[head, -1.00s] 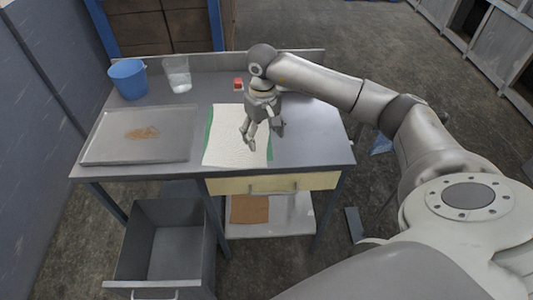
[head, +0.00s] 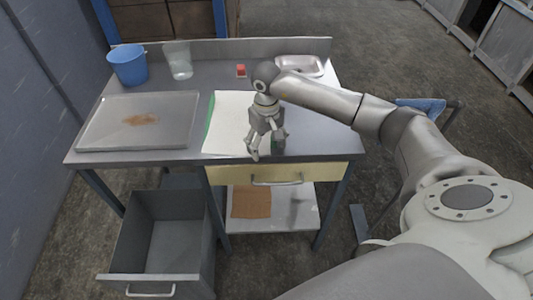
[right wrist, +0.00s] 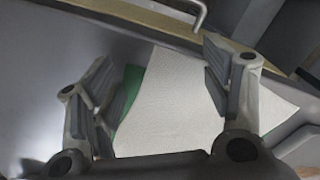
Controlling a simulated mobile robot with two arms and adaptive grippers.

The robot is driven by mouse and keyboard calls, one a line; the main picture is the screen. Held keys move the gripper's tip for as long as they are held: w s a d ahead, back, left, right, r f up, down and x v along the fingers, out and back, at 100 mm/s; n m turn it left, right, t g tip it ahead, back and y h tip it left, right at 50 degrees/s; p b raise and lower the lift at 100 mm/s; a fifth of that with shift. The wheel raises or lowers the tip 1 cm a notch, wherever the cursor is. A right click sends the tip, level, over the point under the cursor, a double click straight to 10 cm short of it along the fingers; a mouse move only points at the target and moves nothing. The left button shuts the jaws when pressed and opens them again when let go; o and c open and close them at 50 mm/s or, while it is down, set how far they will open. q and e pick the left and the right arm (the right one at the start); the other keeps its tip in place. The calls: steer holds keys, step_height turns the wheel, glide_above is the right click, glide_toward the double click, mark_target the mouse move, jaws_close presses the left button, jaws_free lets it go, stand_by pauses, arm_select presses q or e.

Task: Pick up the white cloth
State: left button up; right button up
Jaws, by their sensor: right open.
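The white cloth (head: 228,124) lies flat on the grey metal table, right of the tray, with green showing at its left edge and near my gripper. My right gripper (head: 266,152) is open and points down over the cloth's front right part, near the table's front edge. In the right wrist view the cloth (right wrist: 170,100) shows between the two spread fingers (right wrist: 158,92), with nothing gripped. I cannot tell whether the fingertips touch it. My left gripper is not in view.
A shallow tray (head: 95,132) with a brown stain lies at left. A blue bucket (head: 128,66), a clear container (head: 179,62), a small red item (head: 241,71) and a metal pan (head: 312,66) stand at the back. An open grey drawer bin (head: 126,245) stands below.

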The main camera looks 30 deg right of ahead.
stand_by(0.4)
steer(key=shift+f, duration=0.25)
steer(key=shift+s+f, duration=0.15)
steer(key=shift+s, duration=0.2)
jaws_close()
stand_by(0.4)
step_height(320, 180, up, 12)
steer(key=p, duration=0.5)
steer(key=shift+w+p, duration=0.3)
steer(key=shift+w, duration=0.05)
